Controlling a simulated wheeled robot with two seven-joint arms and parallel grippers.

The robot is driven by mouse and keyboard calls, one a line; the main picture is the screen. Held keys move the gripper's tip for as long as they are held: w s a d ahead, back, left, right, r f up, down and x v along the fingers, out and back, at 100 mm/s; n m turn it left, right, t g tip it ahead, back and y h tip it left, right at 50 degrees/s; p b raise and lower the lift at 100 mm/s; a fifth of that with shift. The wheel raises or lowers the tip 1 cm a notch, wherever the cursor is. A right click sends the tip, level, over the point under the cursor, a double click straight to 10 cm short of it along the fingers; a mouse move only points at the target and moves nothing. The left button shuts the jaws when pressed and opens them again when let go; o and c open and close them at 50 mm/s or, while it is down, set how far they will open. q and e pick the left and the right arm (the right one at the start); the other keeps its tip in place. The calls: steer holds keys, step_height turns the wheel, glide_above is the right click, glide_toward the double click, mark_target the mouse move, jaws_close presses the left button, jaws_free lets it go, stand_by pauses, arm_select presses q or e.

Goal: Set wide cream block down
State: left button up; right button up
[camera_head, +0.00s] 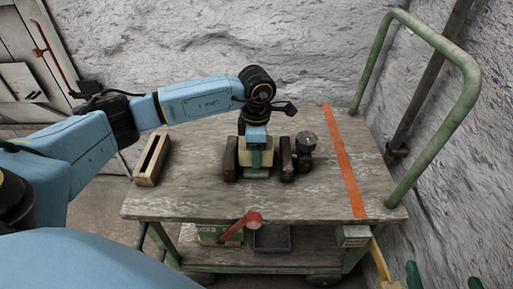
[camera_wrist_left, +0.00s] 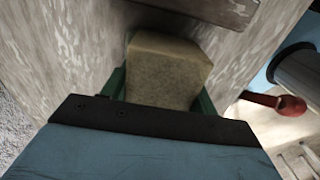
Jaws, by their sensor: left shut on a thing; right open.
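The wide cream block (camera_head: 242,152) is above or on the worn wooden top of the trolley (camera_head: 200,203), near its middle. My left gripper (camera_head: 258,168) points down and is shut on it. In the left wrist view the block (camera_wrist_left: 165,70) sits between the green fingers. I cannot tell whether its underside touches the trolley top. My right gripper (camera_head: 442,280) shows only as two green fingertips, spread apart, at the bottom right edge.
Dark brown blocks stand close on the left (camera_head: 230,160) and right (camera_head: 286,160) of the cream block. A dark metal piece (camera_head: 306,143) is further right. A slotted wooden box (camera_head: 152,160) stands at left. An orange strip (camera_head: 343,160) crosses the top. A green rail (camera_head: 440,130) rises at right.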

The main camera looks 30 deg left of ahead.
arm_select(q)
steer(key=shift+f+b, duration=0.45)
steer(key=shift+f, duration=0.15)
stand_by(0.7)
steer(key=o, duration=1.6)
steer(key=shift+o, duration=0.3)
steer(key=shift+f, duration=0.1)
steer(key=shift+r+p, duration=1.6)
steer(key=shift+r, duration=0.5)
